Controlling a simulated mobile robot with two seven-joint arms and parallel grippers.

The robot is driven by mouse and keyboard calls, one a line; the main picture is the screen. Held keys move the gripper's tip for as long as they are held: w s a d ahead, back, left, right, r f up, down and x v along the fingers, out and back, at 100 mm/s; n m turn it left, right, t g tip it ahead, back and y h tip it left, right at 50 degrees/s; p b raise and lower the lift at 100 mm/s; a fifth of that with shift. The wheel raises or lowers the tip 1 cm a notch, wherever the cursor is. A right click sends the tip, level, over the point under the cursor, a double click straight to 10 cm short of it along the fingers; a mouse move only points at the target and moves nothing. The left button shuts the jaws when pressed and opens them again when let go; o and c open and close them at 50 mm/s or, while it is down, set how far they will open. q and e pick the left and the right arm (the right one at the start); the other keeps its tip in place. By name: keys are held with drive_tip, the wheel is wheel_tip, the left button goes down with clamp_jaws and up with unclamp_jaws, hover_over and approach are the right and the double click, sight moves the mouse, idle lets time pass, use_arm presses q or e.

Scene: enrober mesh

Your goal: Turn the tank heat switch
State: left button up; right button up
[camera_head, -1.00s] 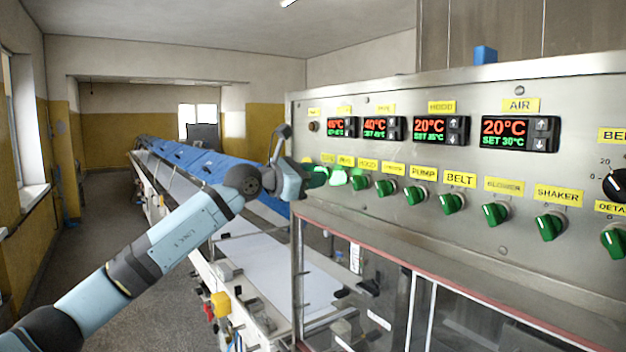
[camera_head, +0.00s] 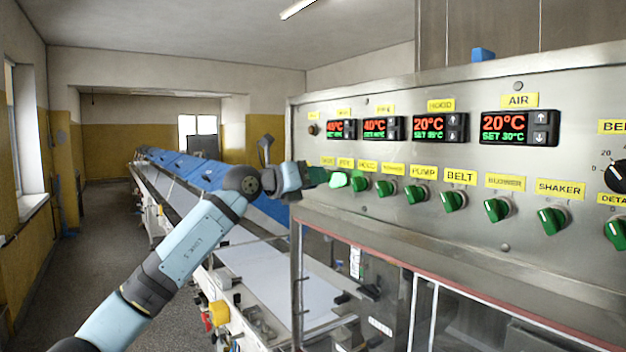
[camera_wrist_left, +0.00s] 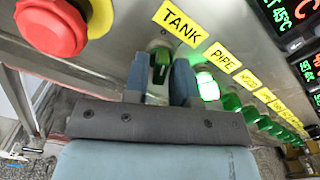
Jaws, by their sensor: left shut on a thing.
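The tank heat switch (camera_wrist_left: 161,62) is a green knob under the yellow TANK label (camera_wrist_left: 180,26) in the left wrist view. My left gripper (camera_wrist_left: 162,78) has its two fingers on either side of this knob and is shut on it. In the head view my left gripper (camera_head: 308,178) reaches the left end of the switch row and mostly hides the tank switch. The lit pipe switch (camera_wrist_left: 207,86) is just to the right of the fingers. My right gripper is not in view.
A red emergency button (camera_wrist_left: 52,26) on a yellow base sits left of the gripper in the wrist view. More green switches, such as the belt switch (camera_head: 453,202), line the steel panel (camera_head: 400,230). A conveyor (camera_head: 270,270) runs behind my arm.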

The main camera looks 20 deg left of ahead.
use_arm(q)
drive_tip(key=shift+r+n, duration=0.1)
drive_tip(key=shift+n, duration=0.5)
drive_tip(key=o, duration=0.7)
drive_tip(key=b+v, duration=0.3)
drive_tip(key=v, duration=1)
drive_tip(key=shift+s+a+b, duration=0.25)
drive_tip(key=shift+s+b, duration=0.05)
drive_tip(key=shift+b, duration=0.05)
